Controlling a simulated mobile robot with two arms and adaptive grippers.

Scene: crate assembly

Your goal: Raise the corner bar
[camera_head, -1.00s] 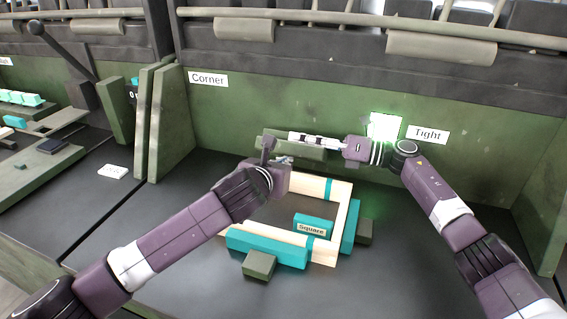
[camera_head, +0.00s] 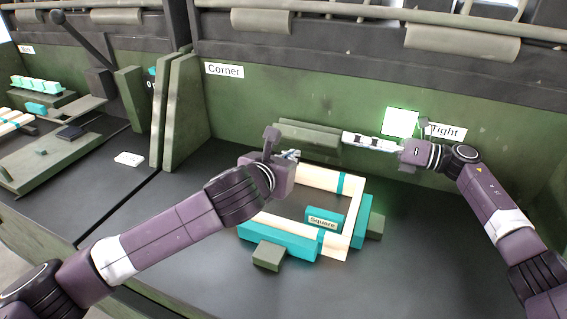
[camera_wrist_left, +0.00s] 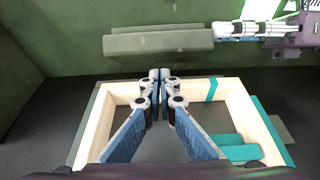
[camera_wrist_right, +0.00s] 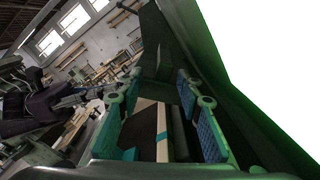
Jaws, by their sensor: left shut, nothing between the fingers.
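The corner bar, a green bar (camera_head: 306,137), runs along the green back wall to the right of the "Corner" label (camera_head: 225,70). It also shows at the top of the left wrist view (camera_wrist_left: 158,42). My left gripper (camera_head: 293,154) is just in front of and below the bar. Its fingertips (camera_wrist_left: 160,76) meet with nothing between them, apart from the bar. My right gripper (camera_head: 345,138) points left along the wall, its fingertips by the bar's right end. In the right wrist view its blue pads (camera_wrist_right: 168,108) stand apart with nothing held. Whether it touches the bar is unclear.
A cream and teal frame (camera_head: 355,215) lies on the dark table below both grippers, with a teal "Square" block (camera_head: 323,221) inside. Green blocks (camera_head: 268,255) sit against its outside. A lit panel (camera_head: 400,122) is on the wall beside the "Tight" label (camera_head: 445,131). Table front right is clear.

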